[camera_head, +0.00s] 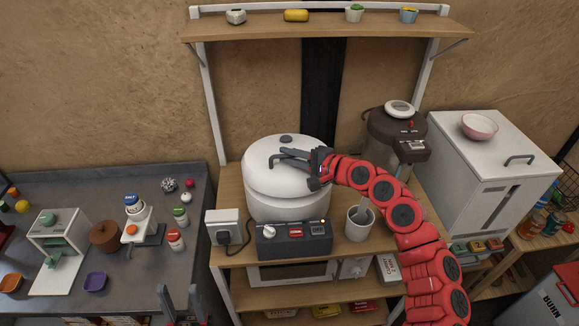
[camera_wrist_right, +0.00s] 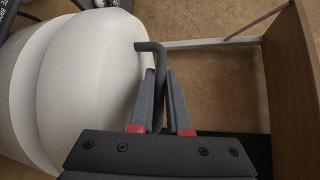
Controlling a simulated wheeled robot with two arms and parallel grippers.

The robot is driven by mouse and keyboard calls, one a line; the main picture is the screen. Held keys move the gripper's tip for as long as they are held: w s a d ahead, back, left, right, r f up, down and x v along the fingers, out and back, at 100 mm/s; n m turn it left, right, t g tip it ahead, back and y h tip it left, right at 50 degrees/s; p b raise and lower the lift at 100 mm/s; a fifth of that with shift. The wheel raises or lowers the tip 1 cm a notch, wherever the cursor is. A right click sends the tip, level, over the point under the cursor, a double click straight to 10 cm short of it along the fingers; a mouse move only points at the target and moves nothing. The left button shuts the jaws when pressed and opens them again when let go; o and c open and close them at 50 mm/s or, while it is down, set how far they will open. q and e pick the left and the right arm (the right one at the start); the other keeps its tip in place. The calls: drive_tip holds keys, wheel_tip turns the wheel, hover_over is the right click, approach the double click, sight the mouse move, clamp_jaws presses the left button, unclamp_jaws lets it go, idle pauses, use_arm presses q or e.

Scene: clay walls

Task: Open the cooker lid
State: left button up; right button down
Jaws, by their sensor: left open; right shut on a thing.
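The cooker is a large white rounded pot (camera_head: 284,196) on the wooden shelf unit, with a dark control box in front. Its white lid (camera_head: 262,153) has a dark knob on top and a dark bar handle (camera_head: 290,154). The lid looks seated on the pot. My right gripper (camera_head: 312,163) reaches in from the right and is shut on the handle. In the right wrist view, the handle (camera_wrist_right: 152,47) runs down between the two fingers (camera_wrist_right: 160,100), beside the white cooker. My left gripper (camera_head: 183,304) is open and empty at the bottom edge, in front of the grey counter.
A shelf (camera_head: 330,26) with small items spans above. A grey counter (camera_head: 135,268) lies left, a white cabinet (camera_head: 486,165) right.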

drive_tip(key=shift+m+g, duration=0.6)
drive_tip(key=w+r, duration=0.1)
drive_tip(key=r, duration=0.1)
drive_tip(key=w+r, duration=0.1)
drive_tip(key=r, duration=0.1)
drive_tip(key=shift+w, duration=0.15)
drive_tip(key=w+r+m+g+h+p, duration=0.1)
drive_tip(key=w+r+p, duration=0.2)
drive_tip(key=w+r, duration=0.1)
drive_tip(key=shift+w+g, duration=0.3)
drive_tip(key=shift+w, duration=0.3)
drive_tip(key=shift+f, duration=0.1)
